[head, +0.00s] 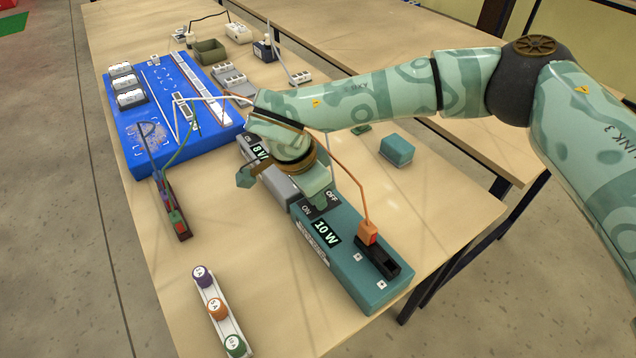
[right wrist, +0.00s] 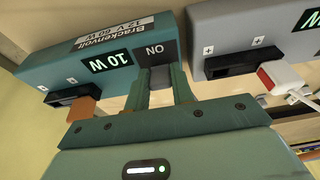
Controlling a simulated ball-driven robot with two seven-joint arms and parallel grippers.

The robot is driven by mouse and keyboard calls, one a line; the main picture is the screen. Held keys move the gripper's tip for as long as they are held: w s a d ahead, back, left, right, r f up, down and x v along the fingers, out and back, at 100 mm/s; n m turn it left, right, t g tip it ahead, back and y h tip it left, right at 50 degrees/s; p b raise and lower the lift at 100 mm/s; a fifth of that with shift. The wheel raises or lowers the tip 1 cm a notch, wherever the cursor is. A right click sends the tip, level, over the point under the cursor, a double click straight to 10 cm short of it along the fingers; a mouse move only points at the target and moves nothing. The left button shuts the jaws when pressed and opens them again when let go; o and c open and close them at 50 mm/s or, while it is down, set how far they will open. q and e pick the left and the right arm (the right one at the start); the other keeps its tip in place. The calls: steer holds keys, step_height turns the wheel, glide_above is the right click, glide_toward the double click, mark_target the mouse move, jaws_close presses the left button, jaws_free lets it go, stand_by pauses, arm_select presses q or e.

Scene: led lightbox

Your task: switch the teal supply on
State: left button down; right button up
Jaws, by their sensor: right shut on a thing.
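The teal supply (head: 352,262) stands near the table's right front edge, its display (head: 326,233) lit with "10 W". Its dark switch panel (head: 306,210) bears ON and OFF marks. My right gripper (head: 316,192) is over that panel and hides part of the switch. In the right wrist view the teal supply (right wrist: 95,62) shows the ON mark, and my right gripper (right wrist: 161,78) is shut on the grey switch lever (right wrist: 160,76). An orange plug (head: 368,232) sits in the supply's dark socket. My left gripper is out of view.
A grey supply (head: 278,182) with a lit display stands just behind the teal one. A blue board (head: 150,155) with wires lies at left. A rack of fuse-like knobs (head: 218,305) is in front. A small teal box (head: 397,150) stands at right.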

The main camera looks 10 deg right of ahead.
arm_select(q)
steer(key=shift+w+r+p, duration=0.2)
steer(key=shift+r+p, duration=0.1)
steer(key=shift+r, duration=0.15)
arm_select(e)
steer(key=shift+s+a+h, duration=0.1)
steer(key=shift+a+h, duration=0.1)
steer(key=shift+h, duration=0.2)
steer(key=shift+f+t, duration=0.1)
steer(key=shift+t, duration=0.2)
steer(key=o, duration=1)
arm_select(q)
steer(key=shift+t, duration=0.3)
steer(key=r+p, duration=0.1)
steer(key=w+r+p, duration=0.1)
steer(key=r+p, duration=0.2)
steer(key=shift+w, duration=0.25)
arm_select(e)
steer(key=v, duration=1.6)
steer(key=shift+a, duration=0.3)
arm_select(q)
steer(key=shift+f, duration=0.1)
